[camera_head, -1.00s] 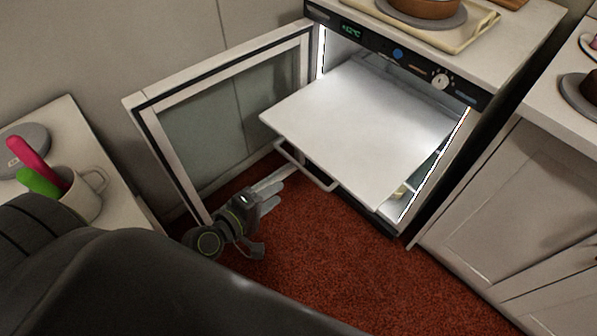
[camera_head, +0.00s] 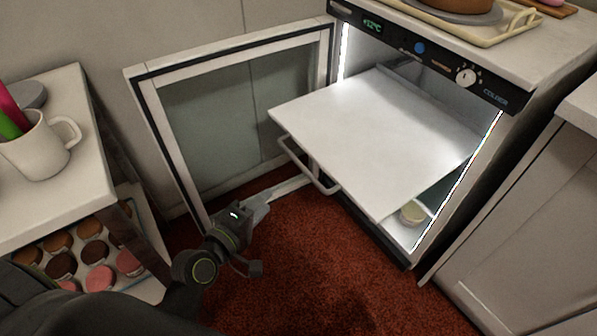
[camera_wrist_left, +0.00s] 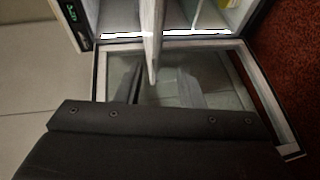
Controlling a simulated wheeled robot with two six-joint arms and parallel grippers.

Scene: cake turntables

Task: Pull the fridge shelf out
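The fridge shelf (camera_head: 375,135) is a flat white panel that sticks well out of the open fridge (camera_head: 480,75). A bar handle (camera_head: 308,166) runs along its front edge. In the left wrist view the shelf (camera_wrist_left: 152,40) shows nearly edge-on. Nothing is held. My right gripper is in no view.
The fridge door (camera_head: 215,110) stands wide open on the left. A small round item (camera_head: 411,213) is inside the fridge below the shelf. A counter with a white mug (camera_head: 38,148) is at the left, a cabinet (camera_head: 530,215) at the right. Red carpet (camera_head: 310,270) is clear in front.

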